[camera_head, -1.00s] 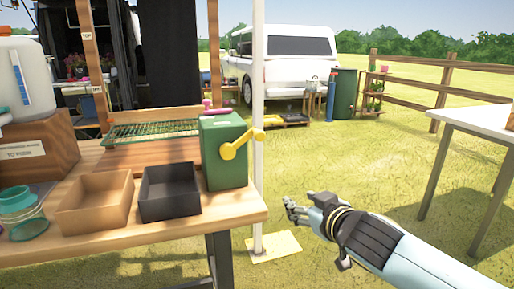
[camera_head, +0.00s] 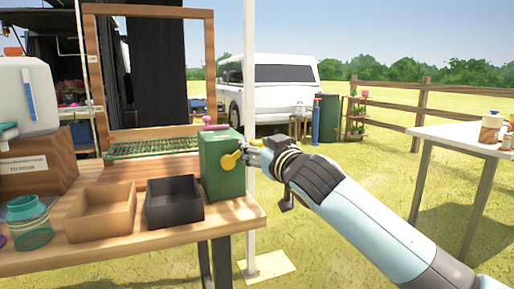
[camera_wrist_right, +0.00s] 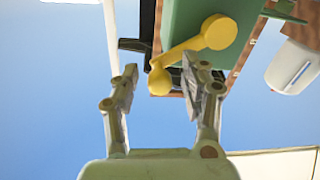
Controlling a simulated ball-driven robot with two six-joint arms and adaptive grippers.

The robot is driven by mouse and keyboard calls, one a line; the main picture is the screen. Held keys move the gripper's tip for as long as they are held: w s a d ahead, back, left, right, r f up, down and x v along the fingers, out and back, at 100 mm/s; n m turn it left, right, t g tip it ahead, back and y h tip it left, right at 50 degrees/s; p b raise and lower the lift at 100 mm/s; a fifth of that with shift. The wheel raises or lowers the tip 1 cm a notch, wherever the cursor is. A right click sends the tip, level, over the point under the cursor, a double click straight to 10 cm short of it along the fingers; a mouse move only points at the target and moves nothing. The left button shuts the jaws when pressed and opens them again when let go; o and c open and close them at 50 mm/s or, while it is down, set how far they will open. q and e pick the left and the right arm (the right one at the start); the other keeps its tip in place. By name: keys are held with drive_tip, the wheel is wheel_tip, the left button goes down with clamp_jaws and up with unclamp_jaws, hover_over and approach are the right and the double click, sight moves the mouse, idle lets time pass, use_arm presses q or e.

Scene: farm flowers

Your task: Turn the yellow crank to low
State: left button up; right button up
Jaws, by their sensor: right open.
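The yellow crank (camera_head: 230,161) is on the right side of the green box (camera_head: 216,181), which stands at the right end of the wooden table. In the right wrist view the crank (camera_wrist_right: 190,52) runs from a round hub to a knob at its other end. My right gripper (camera_head: 250,150) is beside the crank and hides part of it in the head view. In the wrist view the right gripper (camera_wrist_right: 164,85) is open, with the crank's knob just ahead of and between its fingertips. I cannot tell whether they touch. My left gripper is not in view.
A tan tray (camera_head: 101,213) and a black tray (camera_head: 174,202) sit on the table left of the green box. A white pole (camera_head: 250,90) rises behind the box. Another table (camera_head: 460,134) stands at the right. The grass between the tables is mostly clear.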

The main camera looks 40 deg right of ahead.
drive_tip(key=shift+w, duration=0.2)
clamp_jaws()
idle(0.5)
